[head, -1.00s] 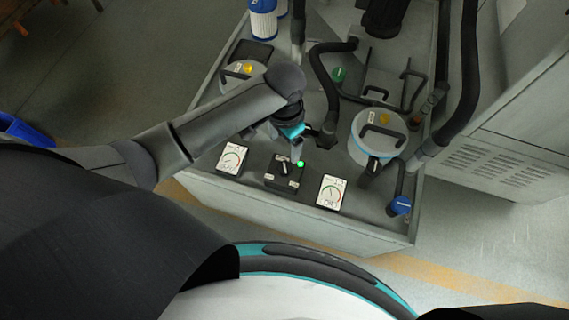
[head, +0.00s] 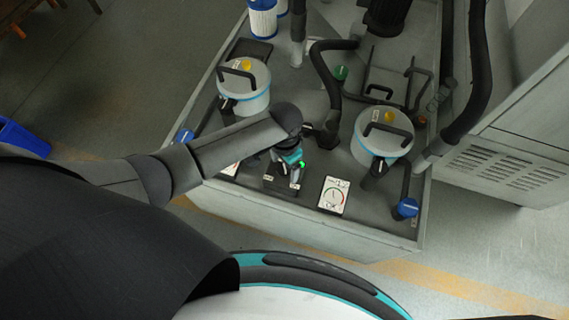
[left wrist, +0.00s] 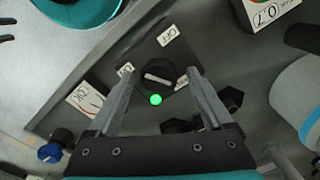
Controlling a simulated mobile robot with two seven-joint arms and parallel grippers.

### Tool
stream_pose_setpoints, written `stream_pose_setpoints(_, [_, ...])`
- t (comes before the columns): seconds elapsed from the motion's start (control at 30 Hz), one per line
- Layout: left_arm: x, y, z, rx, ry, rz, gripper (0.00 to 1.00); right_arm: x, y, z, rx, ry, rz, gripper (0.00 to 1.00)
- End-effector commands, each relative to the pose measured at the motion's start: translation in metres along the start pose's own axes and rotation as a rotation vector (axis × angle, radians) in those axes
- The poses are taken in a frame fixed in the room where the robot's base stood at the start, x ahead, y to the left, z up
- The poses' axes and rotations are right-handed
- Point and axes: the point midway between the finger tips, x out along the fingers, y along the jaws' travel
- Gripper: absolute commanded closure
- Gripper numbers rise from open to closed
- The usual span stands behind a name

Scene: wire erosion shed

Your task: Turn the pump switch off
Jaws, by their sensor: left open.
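The pump switch is a black rotary knob (left wrist: 160,75) with a white bar, on a dark square box (head: 270,187). In the head view the gripper (head: 293,178) hides the knob. My right gripper is not in view.
A gauge (head: 333,195) stands right of the switch box, and another, partly behind my arm, on the left. Lidded canisters (head: 383,150) (head: 244,98), black hoses (head: 322,75) and a blue valve knob (head: 406,208) crowd the bench. A grey cabinet (head: 530,140) stands at right.

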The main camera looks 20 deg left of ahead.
Motion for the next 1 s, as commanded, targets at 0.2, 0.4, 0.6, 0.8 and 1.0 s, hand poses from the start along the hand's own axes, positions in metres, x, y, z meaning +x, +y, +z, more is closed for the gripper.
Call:
stream_pose_setpoints(0.2, [-0.0003, 0.0, 0.0, 0.0, 0.0, 0.0, 0.35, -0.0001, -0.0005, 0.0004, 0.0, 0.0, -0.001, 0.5])
stream_pose_setpoints(0.4, [-0.0003, 0.0, 0.0001, -0.001, -0.001, 0.0, 0.57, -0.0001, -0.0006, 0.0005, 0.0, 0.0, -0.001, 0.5])
stream_pose_setpoints(0.6, [-0.0003, 0.0, 0.0003, -0.001, -0.001, 0.0, 0.8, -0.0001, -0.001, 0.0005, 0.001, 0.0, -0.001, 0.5])
stream_pose_setpoints(0.8, [-0.0002, 0.0001, 0.0004, -0.001, -0.001, 0.001, 1.0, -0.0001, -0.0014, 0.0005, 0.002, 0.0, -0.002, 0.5])
stream_pose_setpoints(1.0, [-0.0006, 0.0, 0.0004, 0.012, -0.002, 0.001, 1.0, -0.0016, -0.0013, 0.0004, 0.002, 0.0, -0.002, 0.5])
